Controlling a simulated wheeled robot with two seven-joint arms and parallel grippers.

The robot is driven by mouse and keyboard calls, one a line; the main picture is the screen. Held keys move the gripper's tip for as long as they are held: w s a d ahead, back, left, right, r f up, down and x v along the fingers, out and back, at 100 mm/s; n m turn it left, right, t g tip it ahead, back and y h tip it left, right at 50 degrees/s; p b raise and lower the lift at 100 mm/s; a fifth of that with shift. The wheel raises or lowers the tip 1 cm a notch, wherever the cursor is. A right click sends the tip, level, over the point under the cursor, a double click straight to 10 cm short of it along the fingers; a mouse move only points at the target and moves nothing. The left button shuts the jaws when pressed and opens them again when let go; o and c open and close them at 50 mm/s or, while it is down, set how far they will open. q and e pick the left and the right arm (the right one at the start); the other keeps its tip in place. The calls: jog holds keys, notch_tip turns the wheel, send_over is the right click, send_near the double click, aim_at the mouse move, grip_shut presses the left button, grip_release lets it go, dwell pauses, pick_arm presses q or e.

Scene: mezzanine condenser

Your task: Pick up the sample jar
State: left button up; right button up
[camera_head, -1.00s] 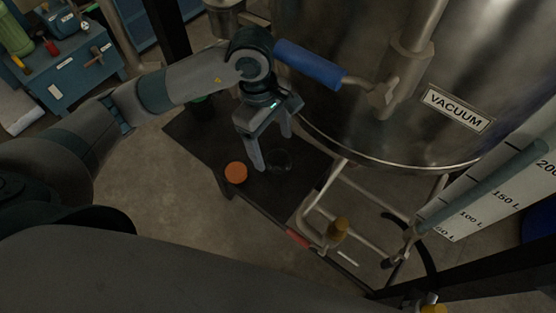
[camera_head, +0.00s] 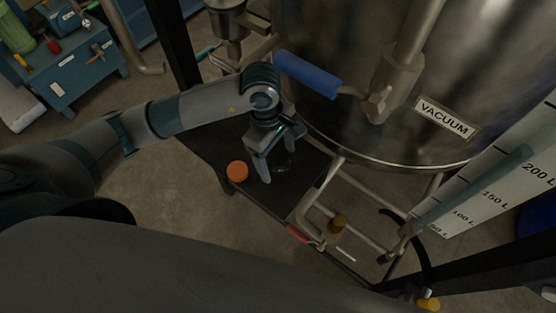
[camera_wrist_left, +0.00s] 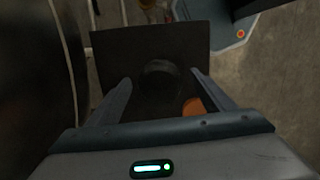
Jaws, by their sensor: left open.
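A dark, see-through round jar, which looks like the sample jar (camera_head: 284,166), stands on a dark platform (camera_head: 215,150) under the large steel vessel. In the left wrist view the jar (camera_wrist_left: 160,78) shows between my finger lines, dim against the dark surface. My left gripper (camera_head: 277,172) is open and empty above the jar, pointing down; its fingers partly hide the jar in the head view. I cannot tell how far the fingertips are above it. My right gripper is not in view.
An orange round lid-like piece (camera_head: 237,171) lies on the platform left of the jar; it also shows in the left wrist view (camera_wrist_left: 194,106). The steel vessel (camera_head: 370,130) with a blue-handled valve (camera_head: 308,70) rises close behind the gripper. Pipes (camera_head: 330,185) stand at right.

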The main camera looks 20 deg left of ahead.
pick_arm(q)
jog(key=shift+s+d+f+p, duration=0.1)
jog(key=shift+d+f+p, duration=0.15)
jog(key=shift+f, duration=0.55)
jog(key=shift+d+f+p, duration=0.1)
jog(key=shift+f+p, duration=0.25)
jog(key=shift+f, duration=0.45)
jog(key=c, duration=1.3)
